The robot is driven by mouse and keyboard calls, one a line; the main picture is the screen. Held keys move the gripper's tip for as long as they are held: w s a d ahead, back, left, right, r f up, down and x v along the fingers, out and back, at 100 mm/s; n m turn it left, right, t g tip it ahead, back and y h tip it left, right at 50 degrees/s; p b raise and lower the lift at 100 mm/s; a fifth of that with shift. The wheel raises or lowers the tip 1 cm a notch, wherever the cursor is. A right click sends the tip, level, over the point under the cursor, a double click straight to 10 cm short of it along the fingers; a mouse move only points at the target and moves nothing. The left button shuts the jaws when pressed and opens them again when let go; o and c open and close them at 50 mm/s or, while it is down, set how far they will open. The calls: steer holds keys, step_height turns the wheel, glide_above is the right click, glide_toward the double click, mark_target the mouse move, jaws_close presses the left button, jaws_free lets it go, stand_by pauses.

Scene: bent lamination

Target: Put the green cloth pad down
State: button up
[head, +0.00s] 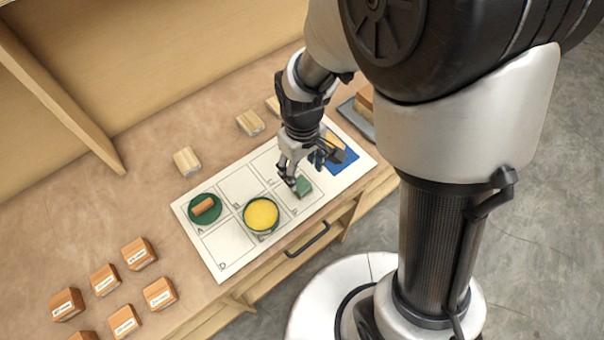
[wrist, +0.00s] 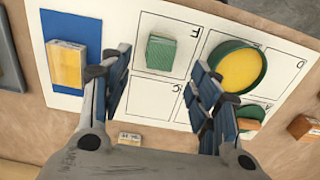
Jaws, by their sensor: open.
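The green cloth pad (head: 304,185) lies on the white sheet with printed cells (head: 227,263). In the wrist view the pad (wrist: 161,53) lies within the cell marked F, apart from the cell's lines, with ribbed folds showing on its side. My gripper (head: 296,182) is just above the sheet beside the pad in the head view. In the wrist view my gripper (wrist: 160,62) is open, with one finger on each side of the pad and a gap to both. Nothing shows between the fingers in their grip.
A green round dish with a yellow filling (head: 262,214) stands close by on the sheet. A green disc (head: 205,218) bears a brown roll. A wooden block (wrist: 66,64) sits on a blue mat (wrist: 64,22). Several wooden blocks (head: 138,253) lie around the sheet.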

step_height(320, 180, up, 4)
step_height(320, 180, up, 11)
steer(key=m+t, duration=0.2)
steer(key=m, duration=0.1)
glide_above(302, 183)
steer(key=s+d, duration=0.4)
steer(key=d, duration=0.2)
steer(key=s+d+r+m+t, duration=0.2)
steer(key=s+d+r, duration=0.3)
steer(key=s, duration=0.4)
steer(key=shift+s+r+m+t+p, duration=0.3)
steer(key=shift+r+m+p, duration=0.1)
steer(key=shift+r+m, duration=0.5)
steer(key=shift+w, duration=0.1)
steer(key=shift+f+b, duration=0.3)
